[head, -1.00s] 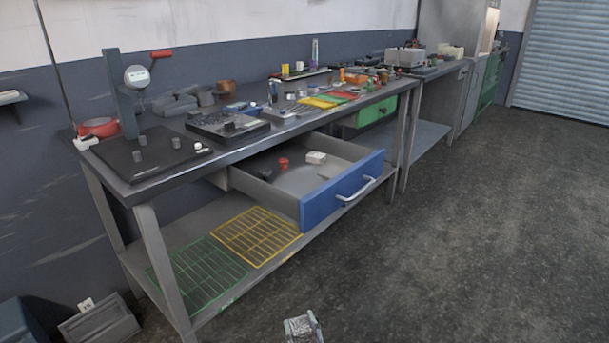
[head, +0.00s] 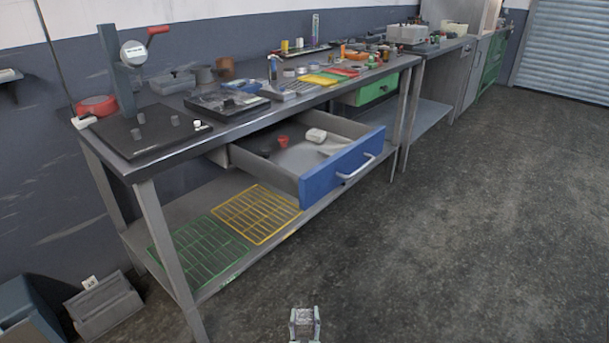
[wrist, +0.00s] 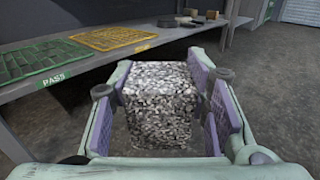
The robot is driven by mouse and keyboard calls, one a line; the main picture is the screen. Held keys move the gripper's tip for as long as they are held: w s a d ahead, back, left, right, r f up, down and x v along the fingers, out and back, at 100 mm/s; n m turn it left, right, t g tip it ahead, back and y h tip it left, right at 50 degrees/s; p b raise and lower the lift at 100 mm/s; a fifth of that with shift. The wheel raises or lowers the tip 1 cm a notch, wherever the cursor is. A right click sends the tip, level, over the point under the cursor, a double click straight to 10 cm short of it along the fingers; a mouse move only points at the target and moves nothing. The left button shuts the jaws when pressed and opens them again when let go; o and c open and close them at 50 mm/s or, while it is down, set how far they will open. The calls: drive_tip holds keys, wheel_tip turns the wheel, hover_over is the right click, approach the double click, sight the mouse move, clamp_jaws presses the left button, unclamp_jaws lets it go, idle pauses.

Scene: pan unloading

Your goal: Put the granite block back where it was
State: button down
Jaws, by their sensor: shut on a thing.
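The granite block is a speckled grey and white block. In the wrist view the granite block (wrist: 160,105) sits between the two purple-padded fingers of my gripper (wrist: 165,95), which is shut on it. In the head view my gripper (head: 305,318) is at the bottom edge, with the granite block (head: 304,324) in it, over the floor in front of the workbench. The block is clear of the bench and its lower shelf. Where the block stood before cannot be told from these frames.
The workbench (head: 150,170) has a crowded top with a dial gauge stand (head: 122,70). The blue-fronted drawer (head: 345,175) hangs open. The lower shelf bears a green grid (head: 198,250) and a yellow grid (head: 257,213). A grey bin (head: 105,305) stands at lower left. The floor at right is clear.

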sight(305, 322)
drive_tip(key=shift+d+r, duration=0.1)
drive_tip(key=shift+r, duration=0.3)
drive_tip(key=r+n+y, duration=0.1)
drive_tip(key=r, duration=0.2)
drive_tip(key=s+r+n+y, duration=0.1)
drive_tip(key=r+y, duration=0.1)
drive_tip(key=r, duration=0.1)
drive_tip(key=s+r+n+y, duration=0.1)
drive_tip(key=r+y, duration=0.1)
drive_tip(key=r, duration=0.1)
drive_tip(key=shift+r+g, duration=0.3)
drive_tip(key=shift+r, duration=0.1)
drive_tip(key=shift+s+r, duration=0.15)
drive_tip(key=shift+r, duration=0.3)
